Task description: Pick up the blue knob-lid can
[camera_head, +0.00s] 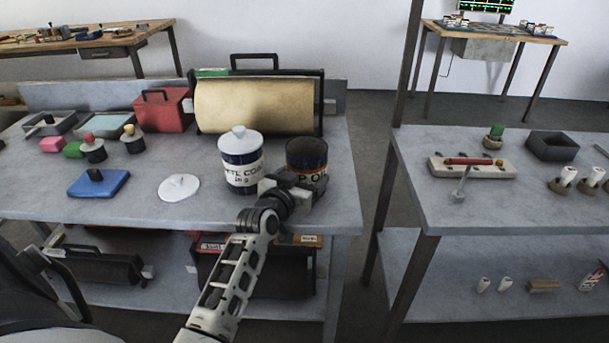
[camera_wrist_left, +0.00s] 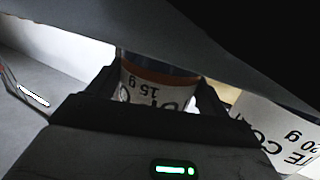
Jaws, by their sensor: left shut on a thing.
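The blue knob-lid can (camera_head: 240,162) stands upright on the left grey table, with a dark blue band, a white lettered label and a white knob lid. Close to its right is a dark open-topped can (camera_head: 307,152) with a brownish interior and white label. My left gripper (camera_head: 292,190) is at the front of this open can. The knob-lid can's label (camera_wrist_left: 280,130) lies outside the jaws at the right. The open can's base is hidden. My right gripper is not in view.
A white round lid (camera_head: 179,187) and a blue block (camera_head: 98,184) lie left of the cans. A gold roll (camera_head: 254,106) in a dark frame stands behind them, beside a red box (camera_head: 163,108). A gap separates this table from the right table (camera_head: 420,190).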

